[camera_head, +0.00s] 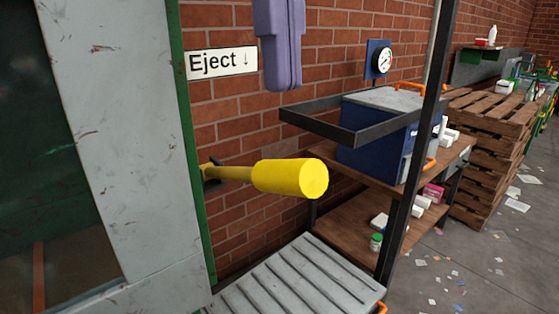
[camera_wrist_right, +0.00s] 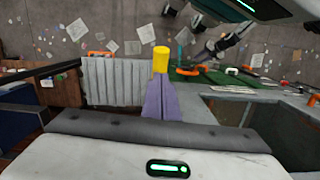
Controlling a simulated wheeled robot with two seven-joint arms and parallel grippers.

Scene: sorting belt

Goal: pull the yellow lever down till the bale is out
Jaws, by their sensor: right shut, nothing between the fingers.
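The yellow lever (camera_head: 290,178) sticks out roughly level from a dark mount beside the green-edged machine (camera_head: 110,120), below an "Eject" sign (camera_head: 222,62) with a down arrow. My right gripper (camera_head: 283,82) has purple fingers, is shut and empty, and hangs above the lever with a gap between them in the head view. In the right wrist view the shut fingers (camera_wrist_right: 161,88) point toward the yellow lever end (camera_wrist_right: 161,60). I cannot make out a bale in either view. My left gripper is not in view.
A ribbed grey platform (camera_head: 300,280) lies below the lever. To the right, a wooden shelf unit (camera_head: 355,165) with dark posts holds a blue box (camera_head: 372,145). A brick wall (camera_head: 240,120) stands behind. Stacked pallets (camera_head: 500,125) and scraps on the floor are farther right.

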